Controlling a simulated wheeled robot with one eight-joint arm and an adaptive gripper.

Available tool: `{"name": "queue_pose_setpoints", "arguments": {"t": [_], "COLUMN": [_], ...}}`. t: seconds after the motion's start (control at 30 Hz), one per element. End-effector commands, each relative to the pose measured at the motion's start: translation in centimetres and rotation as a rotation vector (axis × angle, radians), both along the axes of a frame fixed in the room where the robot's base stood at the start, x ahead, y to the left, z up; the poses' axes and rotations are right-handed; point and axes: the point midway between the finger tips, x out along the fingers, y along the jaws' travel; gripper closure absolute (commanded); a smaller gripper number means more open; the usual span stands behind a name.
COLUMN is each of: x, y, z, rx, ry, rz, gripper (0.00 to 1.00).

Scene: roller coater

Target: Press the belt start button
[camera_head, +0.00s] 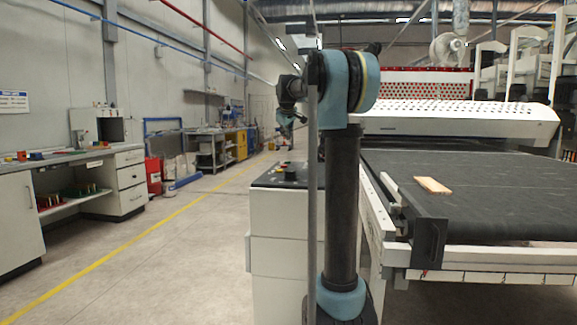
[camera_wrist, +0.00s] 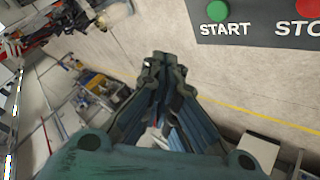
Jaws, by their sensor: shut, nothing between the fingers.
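The green START button (camera_wrist: 218,11) is on a dark panel (camera_wrist: 250,33) at the top right of the wrist view, with the word START under it. A red button (camera_wrist: 310,8) labelled STO, cut off by the frame edge, is to its right. My gripper (camera_wrist: 163,62) is shut and empty, lower and left of the green button in the wrist view and apart from it. In the head view the gripper (camera_head: 285,122) is small, above the dark top of the white control cabinet (camera_head: 279,215). My arm and a thin post hide part of the cabinet.
The conveyor belt (camera_head: 480,185) with a wooden piece (camera_head: 432,185) on it stands on the right, by the white machine hood (camera_head: 450,118). A workbench (camera_head: 118,160) lines the left wall. The floor (camera_head: 170,255) between is clear, with a yellow line.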

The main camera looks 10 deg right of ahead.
Motion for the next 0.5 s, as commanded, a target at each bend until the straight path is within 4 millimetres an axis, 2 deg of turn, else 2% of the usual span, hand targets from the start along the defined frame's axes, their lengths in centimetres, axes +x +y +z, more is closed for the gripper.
{"name": "queue_pose_setpoints", "arguments": {"t": [0.17, 0.5], "x": [0.0, 0.0], "y": [0.1, 0.1], "z": [-1.4, -5.4], "rx": [0.0, 0.001], "ry": [0.0, 0.001], "rz": [0.0, 0.001], "gripper": [1.0, 1.0]}}
